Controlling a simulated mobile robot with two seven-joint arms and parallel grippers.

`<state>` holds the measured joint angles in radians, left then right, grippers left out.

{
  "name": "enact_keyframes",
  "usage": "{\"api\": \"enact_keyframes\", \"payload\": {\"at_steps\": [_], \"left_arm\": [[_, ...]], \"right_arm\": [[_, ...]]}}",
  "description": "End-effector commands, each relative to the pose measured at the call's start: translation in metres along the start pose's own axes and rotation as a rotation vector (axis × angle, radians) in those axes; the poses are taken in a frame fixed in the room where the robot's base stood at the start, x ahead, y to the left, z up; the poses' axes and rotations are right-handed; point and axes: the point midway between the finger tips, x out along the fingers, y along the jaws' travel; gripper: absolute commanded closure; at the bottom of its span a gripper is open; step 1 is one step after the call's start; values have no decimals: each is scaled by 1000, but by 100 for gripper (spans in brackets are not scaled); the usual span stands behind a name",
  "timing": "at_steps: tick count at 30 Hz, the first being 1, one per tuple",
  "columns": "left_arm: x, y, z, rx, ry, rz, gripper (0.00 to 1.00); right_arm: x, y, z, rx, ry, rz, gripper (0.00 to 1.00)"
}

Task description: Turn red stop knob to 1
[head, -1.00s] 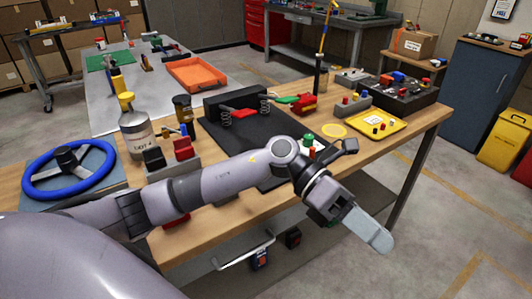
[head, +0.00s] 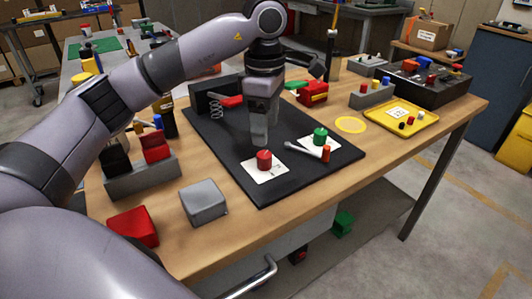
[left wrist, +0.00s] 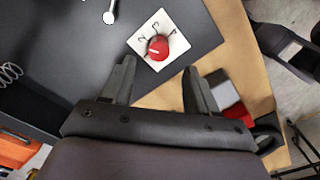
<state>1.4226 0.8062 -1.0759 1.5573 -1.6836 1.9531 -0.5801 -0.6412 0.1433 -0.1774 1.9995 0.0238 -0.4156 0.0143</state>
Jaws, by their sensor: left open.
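The red stop knob (head: 264,160) sits on a white card (head: 270,173) on the black mat. In the left wrist view the red knob (left wrist: 158,47) shows from above, with small dark numbers on the card beside it; I cannot read its setting surely. My left gripper (head: 259,140) points down close above and behind the knob. In the left wrist view my left gripper (left wrist: 159,68) is open and empty, with the knob ahead of the gap between its fingers. I cannot see any contact. My right gripper is not in view.
A grey block (head: 203,203) and a red block (head: 133,227) stand at the front left. A yellow tray (head: 424,124) is at the right.

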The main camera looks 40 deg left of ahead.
Motion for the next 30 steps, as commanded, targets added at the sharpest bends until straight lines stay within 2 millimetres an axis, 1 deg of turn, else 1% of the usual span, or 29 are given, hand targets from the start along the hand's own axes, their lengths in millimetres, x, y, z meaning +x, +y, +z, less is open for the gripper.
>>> {"api": "enact_keyframes", "payload": {"at_steps": [5, 12, 15, 18, 22, 28, 29, 30], "left_arm": [[11, 0, -2, -2, 6, 1, 41], [47, 0, -2, -2, 6, -1, 41], [60, 0, -2, -1, 5, -1, 41], [69, 0, -1, -1, 4, 1, 41], [73, 0, -2, -1, 4, 2, 41], [74, 0, -1, -1, 4, 2, 41], [74, 0, -1, -1, 3, 2, 47], [74, 0, -1, -1, 3, 2, 60]], "right_arm": [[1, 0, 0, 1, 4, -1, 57], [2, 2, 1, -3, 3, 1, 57], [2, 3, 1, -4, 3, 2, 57], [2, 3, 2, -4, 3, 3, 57], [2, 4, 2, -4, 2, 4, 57], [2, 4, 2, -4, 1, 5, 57], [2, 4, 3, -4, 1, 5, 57], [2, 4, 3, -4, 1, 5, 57]]}}
